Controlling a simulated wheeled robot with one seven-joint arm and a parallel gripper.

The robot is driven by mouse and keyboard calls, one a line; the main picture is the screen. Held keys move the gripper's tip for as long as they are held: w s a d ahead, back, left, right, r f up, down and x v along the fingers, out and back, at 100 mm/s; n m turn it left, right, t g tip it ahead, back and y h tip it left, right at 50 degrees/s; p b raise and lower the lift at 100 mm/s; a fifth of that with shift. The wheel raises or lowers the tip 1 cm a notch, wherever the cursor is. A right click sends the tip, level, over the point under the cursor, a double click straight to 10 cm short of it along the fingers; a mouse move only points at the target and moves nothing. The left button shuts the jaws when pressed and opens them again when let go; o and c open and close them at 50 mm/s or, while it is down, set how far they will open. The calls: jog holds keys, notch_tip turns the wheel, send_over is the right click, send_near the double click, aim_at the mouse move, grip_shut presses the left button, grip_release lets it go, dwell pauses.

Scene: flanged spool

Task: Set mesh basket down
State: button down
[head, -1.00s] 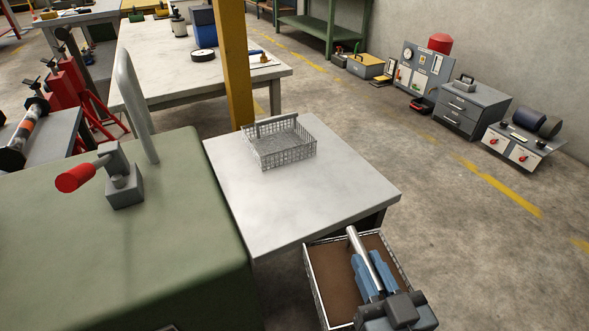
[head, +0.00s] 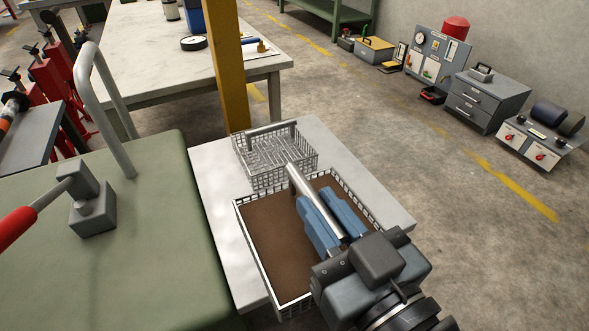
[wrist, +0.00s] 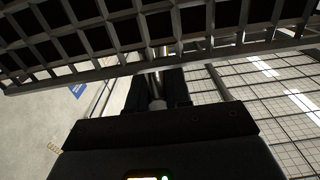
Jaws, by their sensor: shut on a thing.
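My gripper (head: 331,212), with blue fingers, is shut on the bar handle (head: 299,182) of a mesh basket (head: 262,264) with a brown inside. In the head view this basket looks level and overlaps the front part of the pale table (head: 385,205). I cannot tell how much gap is under it. A second, silver mesh basket (head: 270,160) sits at the table's back, close behind the held one. The wrist view shows dark mesh (wrist: 130,35) across the top and finer wire mesh (wrist: 275,110) at the right; the fingertips are mostly hidden.
A green bench (head: 130,250) with a red-handled lever (head: 90,215) and a bent grey tube (head: 100,105) stands close on the left. A yellow post (head: 229,75) rises behind the table. A bare strip of table lies right of the baskets.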

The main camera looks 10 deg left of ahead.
aim_at(320, 176)
jog(key=w+f, duration=0.2)
jog(key=w, duration=0.2)
jog(key=w+f+b, duration=0.1)
jog(key=w+f, duration=0.1)
jog(key=w, duration=0.2)
jog(key=w+a+f+b, duration=0.1)
jog(key=w+f, duration=0.2)
jog(key=w, duration=0.1)
jog(key=shift+w, duration=0.3)
jog(key=shift+f+b, duration=0.45)
jog(key=shift+f, duration=1.5)
jog(key=shift+f, duration=0.2)
jog(key=c, duration=1.1)
grip_release()
jog(key=shift+o, duration=0.2)
jog(key=b+v, duration=0.2)
jog(key=v, duration=1)
jog(key=shift+r, duration=0.2)
jog(key=shift+d, duration=0.1)
